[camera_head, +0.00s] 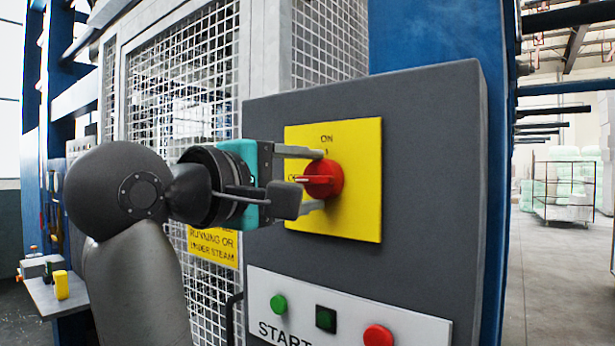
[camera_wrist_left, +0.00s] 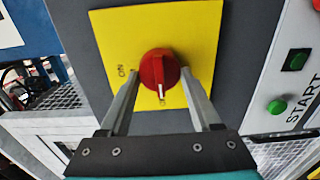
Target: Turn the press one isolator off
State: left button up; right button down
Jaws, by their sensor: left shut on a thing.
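The press one isolator is a red rotary knob (camera_head: 325,178) on a yellow plate (camera_head: 358,210) marked ON at the top, with a partly hidden OFF label at the left. The knob's grip points left toward the OFF label. In the left wrist view the knob (camera_wrist_left: 158,68) shows a white pointer line aimed away from the ON mark, down toward a partly hidden label. My left gripper (camera_head: 314,180) is shut on the knob, with one finger above and one below it. My right gripper is not in view.
A white mesh guard (camera_head: 185,80) stands behind my left arm. Open floor lies at the right.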

pick_arm(q)
jog(key=shift+a, duration=0.1)
jog(key=o, duration=1.4)
jog(key=shift+c, duration=0.2)
jog(key=b+v, duration=0.1)
jog(key=v, duration=1.4)
jog(key=shift+b, duration=0.3)
jog(key=shift+s, duration=0.1)
